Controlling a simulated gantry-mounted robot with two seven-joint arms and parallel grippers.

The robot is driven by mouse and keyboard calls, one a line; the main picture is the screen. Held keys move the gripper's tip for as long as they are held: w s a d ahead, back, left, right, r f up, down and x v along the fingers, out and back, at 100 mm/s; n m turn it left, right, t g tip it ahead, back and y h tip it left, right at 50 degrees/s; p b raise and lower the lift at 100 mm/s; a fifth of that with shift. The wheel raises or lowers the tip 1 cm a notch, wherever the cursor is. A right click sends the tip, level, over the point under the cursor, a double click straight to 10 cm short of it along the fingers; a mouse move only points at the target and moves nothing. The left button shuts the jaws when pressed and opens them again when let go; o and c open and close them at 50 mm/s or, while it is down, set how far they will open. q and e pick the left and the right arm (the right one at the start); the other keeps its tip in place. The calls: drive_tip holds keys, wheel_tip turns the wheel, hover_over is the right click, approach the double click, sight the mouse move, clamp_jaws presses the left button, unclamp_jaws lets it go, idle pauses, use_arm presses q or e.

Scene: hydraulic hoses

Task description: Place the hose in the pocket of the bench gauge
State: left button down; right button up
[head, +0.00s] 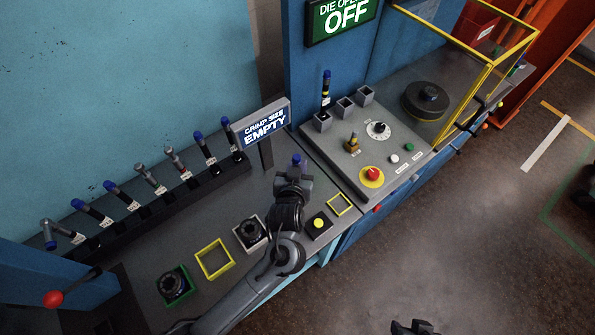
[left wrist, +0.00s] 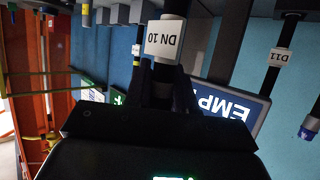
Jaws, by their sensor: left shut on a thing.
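My left gripper (head: 297,180) is shut on a hose labelled DN 10 (left wrist: 163,40). The hose's blue end (head: 298,160) shows above the fingers in the head view, over the bench near the display post. Most of the hose is hidden by the gripper. A sign reading CRIMP SIZE EMPTY (head: 262,124) stands on a post just behind the gripper; it also shows upside down in the left wrist view (left wrist: 235,105). I cannot tell which fixture is the gauge's pocket. A dark part at the bottom edge looks like my right gripper (head: 415,327), mostly cut off.
Several labelled hoses (head: 122,195) lean in a rack along the wall. The bench holds yellow frames (head: 214,259), black round fittings (head: 174,284) and a yellow button (head: 318,222). The right panel has a red stop button (head: 372,174), grey sockets (head: 345,106) and an upright hose (head: 326,88).

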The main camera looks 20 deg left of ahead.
use_arm(q)
drive_tip(key=shift+f, duration=1)
drive_tip(key=c, duration=1)
unclamp_jaws()
drive_tip(key=shift+o, duration=0.2)
